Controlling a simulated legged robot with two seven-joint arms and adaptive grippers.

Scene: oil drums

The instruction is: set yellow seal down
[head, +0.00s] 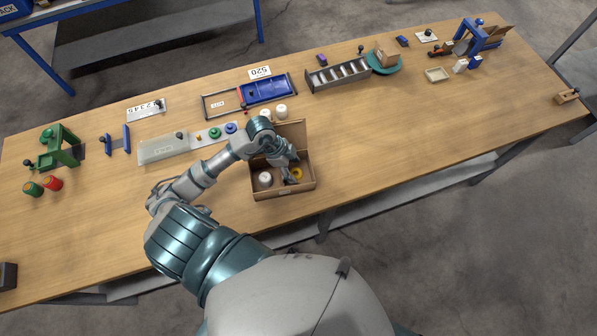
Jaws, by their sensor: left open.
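The yellow seal (297,173) is a small yellow ring inside the open cardboard box (284,194), toward the box's right side. My left gripper (291,180) reaches down into the box right beside the yellow seal. It is open; whether a finger touches the seal is too small to tell. A white round piece (265,179) sits in the left part of the box. My gripper and forearm hide part of the box's inside. My right gripper is not in view.
A strip with green and blue round pieces (231,128) lies to the left. A blue tray (267,91) and a slotted rack (338,76) are farther back. The table's right front is clear.

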